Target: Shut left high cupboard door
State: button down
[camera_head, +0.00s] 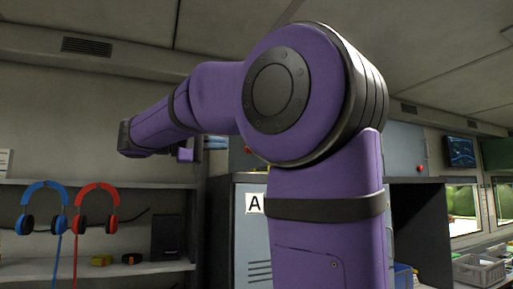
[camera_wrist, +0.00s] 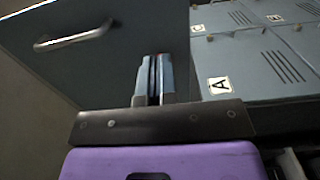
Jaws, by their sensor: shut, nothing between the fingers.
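A grey door panel (camera_wrist: 120,65) with a bar handle (camera_wrist: 75,37) fills the upper left of the wrist view. It stands at an angle to the lettered cabinet fronts beside it. I take it for the high cupboard door, standing open, but its hinge is out of view. My gripper (camera_wrist: 154,60) is shut and empty, its fingertips in front of the panel near its right edge. I cannot tell whether they touch it. In the head view my purple arm reaches up and left; the fingers do not show clearly, and the arm hides much of the cupboards.
A grey cabinet marked A (camera_head: 254,240) stands behind my arm. A blue-grey upper cupboard (camera_head: 402,150) with a red knob is to the right. A shelf (camera_head: 110,268) with blue headphones (camera_head: 28,223) and red headphones (camera_head: 112,225) is at left. A grey crate (camera_head: 480,271) sits at lower right.

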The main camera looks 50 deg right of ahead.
jog(key=x, duration=0.9)
jog(key=shift+d, duration=0.25)
jog(key=shift+s, duration=0.2)
jog(key=s+d+n+t+h, duration=0.1)
jog(key=s+d+n+t, duration=0.2)
jog(key=d, duration=0.5)
jog(key=s+d+n+t+h, duration=0.15)
jog(key=d+t, duration=0.25)
jog(key=d, duration=0.4)
jog(key=s+d+n+t+h, duration=0.1)
jog(key=s+d+n+t, duration=0.25)
jog(key=d, duration=0.45)
jog(key=w+d+n+t+y, duration=0.1)
jog(key=w+d+t, duration=0.3)
jog(key=d, duration=0.8)
jog(key=w+d+n+t+y, duration=0.1)
jog(key=w+d+n+t, duration=0.2)
jog(key=d, duration=0.9)
jog(key=shift+w+d+t+y, duration=0.4)
jog(key=shift+w+t, duration=0.15)
jog(key=shift+w, duration=0.75)
